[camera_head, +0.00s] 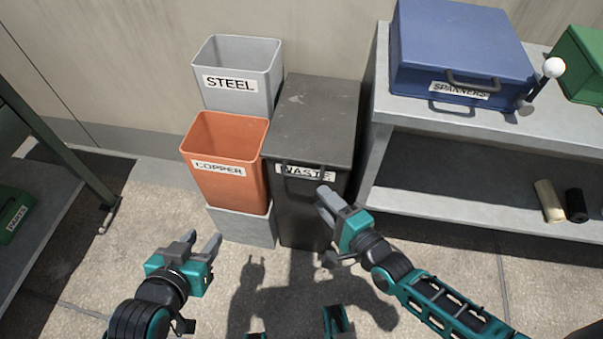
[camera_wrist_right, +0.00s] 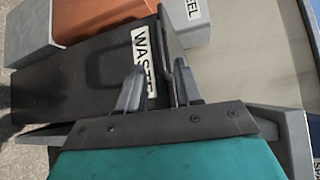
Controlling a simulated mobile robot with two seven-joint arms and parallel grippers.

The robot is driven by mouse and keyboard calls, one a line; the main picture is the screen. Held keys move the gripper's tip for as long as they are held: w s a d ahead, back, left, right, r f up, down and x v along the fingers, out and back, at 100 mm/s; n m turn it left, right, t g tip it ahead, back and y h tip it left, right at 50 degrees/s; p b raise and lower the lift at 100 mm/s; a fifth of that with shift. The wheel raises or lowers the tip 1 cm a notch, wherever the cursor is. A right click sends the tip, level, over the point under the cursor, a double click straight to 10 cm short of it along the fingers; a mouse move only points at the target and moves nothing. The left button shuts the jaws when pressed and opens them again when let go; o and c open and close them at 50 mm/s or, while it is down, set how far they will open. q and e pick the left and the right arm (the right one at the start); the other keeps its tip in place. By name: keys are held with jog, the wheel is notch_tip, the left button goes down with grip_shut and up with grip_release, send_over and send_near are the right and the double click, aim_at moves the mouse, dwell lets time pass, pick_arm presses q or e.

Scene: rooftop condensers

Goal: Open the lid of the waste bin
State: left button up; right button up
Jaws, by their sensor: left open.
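The dark grey waste bin (camera_head: 310,215) stands upright on the floor, with a white WASTE label (camera_head: 322,173) on its front. Its lid (camera_head: 312,115) lies flat and shut on top. My right gripper (camera_head: 327,199) is just in front of the bin, below the right end of the label. In the right wrist view its fingers (camera_wrist_right: 158,85) are apart, near the label and the lid's edge; contact cannot be told. My left gripper (camera_head: 202,243) is open and empty, lower left of the bin.
An orange COPPER bin (camera_head: 228,186) and a grey STEEL bin (camera_head: 245,95) stand left of the waste bin. A grey shelf (camera_head: 480,120) with a blue SPANNERS box (camera_head: 455,45) stands close on its right. The wall is behind; the floor in front is clear.

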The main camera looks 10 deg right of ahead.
aim_at(302, 176)
jog(key=b+x, duration=0.1)
jog(key=x, duration=0.8)
jog(key=shift+w+b, duration=0.1)
jog(key=shift+b, duration=0.3)
jog(key=shift+c, duration=0.4)
jog(key=shift+c, duration=0.7)
grip_shut()
